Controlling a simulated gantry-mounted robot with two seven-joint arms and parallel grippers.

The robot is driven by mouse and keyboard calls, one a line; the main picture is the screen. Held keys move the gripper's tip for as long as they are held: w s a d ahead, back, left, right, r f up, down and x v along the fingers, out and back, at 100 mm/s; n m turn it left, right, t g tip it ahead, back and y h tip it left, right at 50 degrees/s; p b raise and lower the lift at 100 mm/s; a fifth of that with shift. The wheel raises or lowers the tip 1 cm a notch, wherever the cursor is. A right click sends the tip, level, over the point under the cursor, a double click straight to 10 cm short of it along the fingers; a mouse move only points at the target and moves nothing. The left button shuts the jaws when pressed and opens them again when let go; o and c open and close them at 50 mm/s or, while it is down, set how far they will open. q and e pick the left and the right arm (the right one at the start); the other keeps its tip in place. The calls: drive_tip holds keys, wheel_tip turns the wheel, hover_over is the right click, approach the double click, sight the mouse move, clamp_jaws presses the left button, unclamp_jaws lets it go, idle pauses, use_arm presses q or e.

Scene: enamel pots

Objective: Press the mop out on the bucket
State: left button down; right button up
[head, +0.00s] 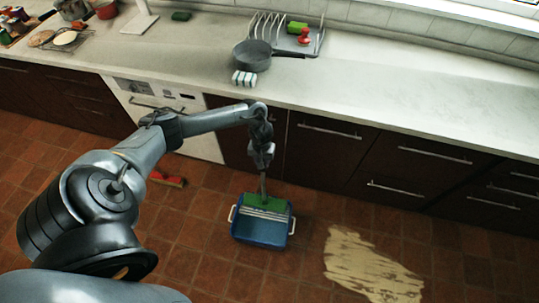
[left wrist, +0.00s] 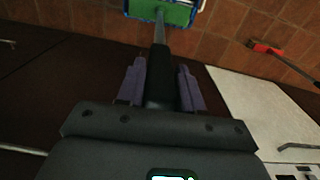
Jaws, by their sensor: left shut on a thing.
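My left gripper (head: 263,160) is shut on the mop handle (head: 263,187), above and behind the bucket. In the left wrist view the two purple fingers of the left gripper (left wrist: 161,85) flank the dark part of the mop handle (left wrist: 160,65). The handle runs down to the green mop head (head: 276,204), which lies at the back part of the blue bucket (head: 262,233). A white strip shows along the front of the green. The green mop head (left wrist: 178,13) also shows inside the bucket's rim in the left wrist view. I cannot tell how firmly it touches the bucket. My right gripper is out of view.
A beige spill (head: 362,268) lies on the tiles right of the bucket. A red brush (head: 167,179) lies on the floor at left, near the white dishwasher (head: 170,115). Dark cabinets (head: 335,155) stand behind the bucket under the counter. The floor between bucket and spill is clear.

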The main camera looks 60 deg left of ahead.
sight(262, 172)
use_arm(q)
drive_tip(key=shift+f+b, duration=2.8)
drive_tip(key=shift+b, duration=0.75)
drive_tip(key=shift+f+b, duration=0.4)
drive_tip(key=shift+f, duration=1.8)
wheel_tip(262, 172, up, 9)
drive_tip(key=p, duration=1.1)
drive_tip(key=shift+d, duration=0.1)
